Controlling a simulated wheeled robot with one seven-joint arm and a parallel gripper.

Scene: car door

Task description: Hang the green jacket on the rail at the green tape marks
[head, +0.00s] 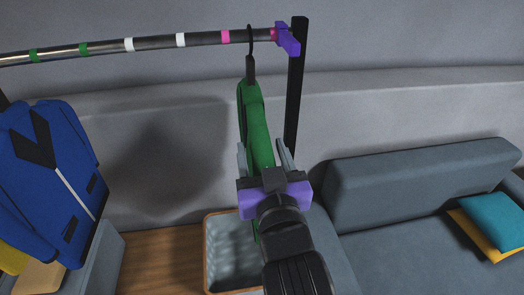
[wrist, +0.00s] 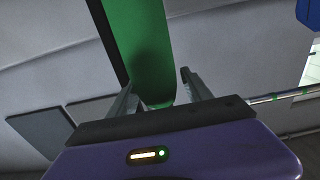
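The green jacket (head: 257,125) hangs edge-on from a dark hanger (head: 250,68). The hanger's hook appears to loop over the rail (head: 205,39) between two pink tape marks (head: 225,37) near the right end. Two green tape marks (head: 83,49) (head: 34,55) are at the rail's left part, with two white marks (head: 180,40) between. My gripper (head: 264,152) is at the jacket's lower half, one finger on each side. In the wrist view the jacket (wrist: 153,50) rises between the spread fingers (wrist: 158,88), with visible gaps, so the gripper looks open.
A blue jacket (head: 55,165) is at the far left, near the green marks. A purple bracket (head: 287,39) and black post (head: 296,95) hold the rail's right end. Below are a grey-lined bin (head: 225,250) and a sofa (head: 420,190) with cushions (head: 495,222).

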